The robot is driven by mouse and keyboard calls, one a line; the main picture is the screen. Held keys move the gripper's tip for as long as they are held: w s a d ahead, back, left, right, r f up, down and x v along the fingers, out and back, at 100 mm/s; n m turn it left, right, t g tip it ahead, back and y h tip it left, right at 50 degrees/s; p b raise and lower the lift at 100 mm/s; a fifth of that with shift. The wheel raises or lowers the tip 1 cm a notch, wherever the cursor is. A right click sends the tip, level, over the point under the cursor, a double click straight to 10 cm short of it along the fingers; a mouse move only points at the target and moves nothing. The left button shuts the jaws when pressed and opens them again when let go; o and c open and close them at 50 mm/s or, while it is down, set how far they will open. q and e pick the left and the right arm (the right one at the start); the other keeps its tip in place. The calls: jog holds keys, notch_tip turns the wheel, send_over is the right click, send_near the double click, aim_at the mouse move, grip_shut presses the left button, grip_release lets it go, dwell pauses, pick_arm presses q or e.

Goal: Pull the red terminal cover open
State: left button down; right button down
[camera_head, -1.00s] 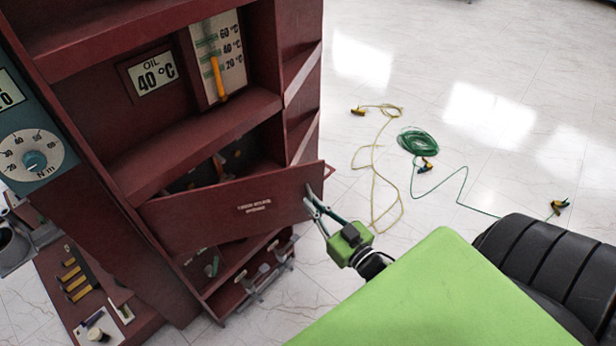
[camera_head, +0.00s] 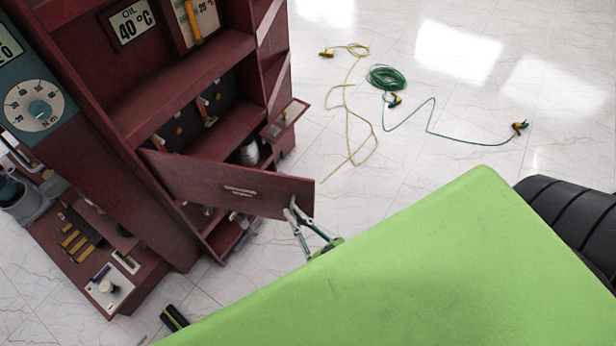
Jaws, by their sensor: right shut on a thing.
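The red terminal cover (camera_head: 215,182) is a dark red flat panel with a small white label. It stands swung out from the red cabinet (camera_head: 150,215), hinged near its left end. The compartment behind it (camera_head: 200,115) shows, with dark terminals inside. My right gripper (camera_head: 293,213) is shut at the cover's free right edge. Its fingers are on the edge or a handle there; which one I cannot tell. The gripper's body is mostly hidden behind my green body part. My left gripper is not in view.
A shelf with tools (camera_head: 82,232) stands at the lower left. A small black and green object (camera_head: 174,318) shows at the bottom. Yellow (camera_head: 348,105) and green (camera_head: 388,78) cables lie on the white floor at right. The floor between cabinet and cables is clear.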

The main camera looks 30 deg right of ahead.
jog(key=shift+s+a+r, duration=0.1)
jog(key=shift+s+a, duration=0.1)
jog(key=shift+a, duration=0.25)
jog(key=shift+s+a+r, duration=0.1)
jog(key=shift+s+a, duration=0.05)
jog(key=shift+a, duration=0.3)
jog(key=c, duration=2.2)
grip_release()
jog(key=shift+w, duration=0.1)
jog(key=s, duration=0.4)
jog(key=s+d, duration=0.1)
jog(key=s, duration=0.7)
jog(key=shift+d+f, duration=0.15)
jog(key=shift+d, duration=0.1)
jog(key=shift+w, duration=0.1)
